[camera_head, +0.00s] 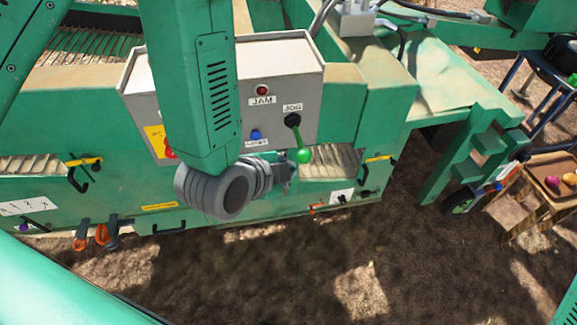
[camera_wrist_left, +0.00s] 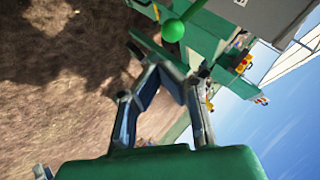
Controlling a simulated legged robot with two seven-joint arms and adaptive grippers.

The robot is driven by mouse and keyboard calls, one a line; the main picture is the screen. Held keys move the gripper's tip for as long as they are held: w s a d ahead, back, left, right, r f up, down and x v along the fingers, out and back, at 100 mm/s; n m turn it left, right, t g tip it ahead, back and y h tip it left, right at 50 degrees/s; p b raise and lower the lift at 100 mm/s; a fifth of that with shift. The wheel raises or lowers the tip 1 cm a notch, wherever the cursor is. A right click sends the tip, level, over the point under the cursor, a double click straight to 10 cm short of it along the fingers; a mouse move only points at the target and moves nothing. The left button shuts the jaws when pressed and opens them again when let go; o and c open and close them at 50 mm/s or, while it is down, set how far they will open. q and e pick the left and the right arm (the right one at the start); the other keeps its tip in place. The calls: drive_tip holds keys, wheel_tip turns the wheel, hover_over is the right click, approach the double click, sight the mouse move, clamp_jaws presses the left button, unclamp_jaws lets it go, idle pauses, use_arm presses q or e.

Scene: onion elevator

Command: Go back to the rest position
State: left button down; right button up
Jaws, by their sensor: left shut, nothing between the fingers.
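My left gripper (camera_head: 287,173) is small in the head view, at the end of my green arm and grey wrist, in front of the green machine (camera_head: 395,100). Its fingers (camera_wrist_left: 168,75) also show in the left wrist view, drawn together with nothing between them. The lever with the green ball (camera_head: 304,155) under the JOG label is just beyond the gripper in the head view. The green ball (camera_wrist_left: 173,30) appears past the fingertips in the left wrist view, apart from them. My right gripper is not in view.
The grey control box (camera_head: 335,75) carries a red JAM lamp (camera_head: 263,90) and a blue button (camera_head: 255,134); my arm hides part of it. A wooden stand (camera_head: 535,195) with onions is at the right. Bare soil (camera_head: 330,250) lies in front of the machine.

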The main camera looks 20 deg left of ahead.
use_arm(q)
drive_tip(key=s+a+f+n+g+y+b, duration=0.1)
drive_tip(key=s+a+f+n+g+b, duration=0.2)
drive_tip(key=s+f, duration=0.7)
drive_tip(key=s+a+f+n+g+y+b, duration=0.1)
drive_tip(key=s+a+f+n+g+b, duration=0.3)
drive_tip(key=f, duration=1.1)
drive_tip(key=shift+s+a+f+n+g, duration=0.15)
drive_tip(key=shift+s+a+n+g, duration=1.05)
drive_tip(key=shift+s+a+n, duration=1.45)
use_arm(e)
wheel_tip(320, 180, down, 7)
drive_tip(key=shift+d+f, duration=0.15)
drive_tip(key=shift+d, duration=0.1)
use_arm(q)
drive_tip(key=shift+s+d+n, duration=0.35)
drive_tip(key=shift+s+d, duration=0.1)
drive_tip(key=shift+d, duration=0.35)
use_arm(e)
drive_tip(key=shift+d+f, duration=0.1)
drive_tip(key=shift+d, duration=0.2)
use_arm(q)
drive_tip(key=shift+a, duration=0.1)
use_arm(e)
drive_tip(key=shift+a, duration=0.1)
